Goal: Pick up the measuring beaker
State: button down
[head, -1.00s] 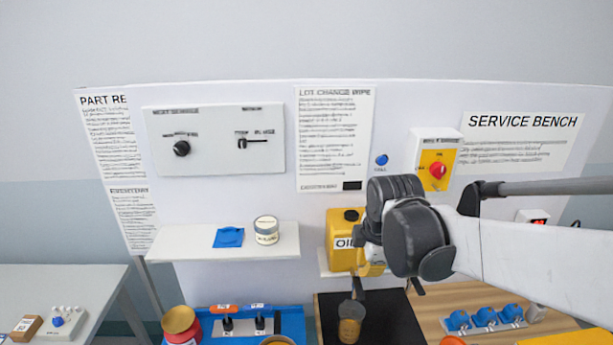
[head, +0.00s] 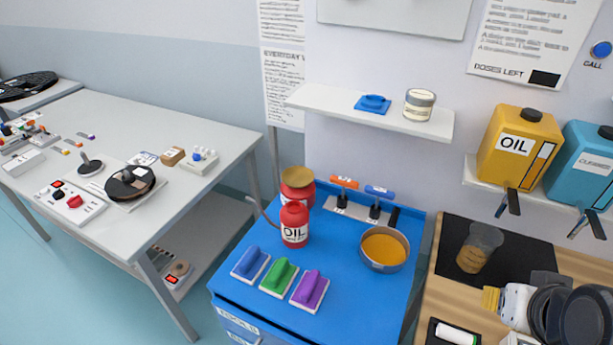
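The measuring beaker (head: 480,246) is a clear, slightly smoky cup on a black mat (head: 455,232) at the right of the head view. Its lower part looks amber-brown, and it appears tilted in this angled view. Nothing holds it. Dark, rounded parts of my arm (head: 582,314) show in the lower right corner, below and to the right of the beaker and apart from it in the picture. My gripper's fingertips cannot be made out there.
Yellow (head: 520,146) and teal (head: 582,165) oil cans stand on a shelf above the mat, their black taps hanging toward it. Left is a blue cart (head: 335,265) with a red oil can (head: 294,225), an amber-filled pan (head: 384,249) and colored pads. A grey table (head: 185,135) stands farther left.

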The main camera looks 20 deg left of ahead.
aim_at(483, 239)
jog(key=u, duration=1.3)
jog(key=z, duration=0.95)
jog(key=j+z, duration=0.25)
jog(key=z, duration=0.15)
jog(key=j+z, duration=0.3)
jog(key=z, duration=0.15)
jog(key=j+z, duration=0.25)
jog(key=z, duration=0.15)
jog(key=k+j+z, duration=0.1)
jog(key=j+z, duration=0.15)
jog(key=z, duration=0.15)
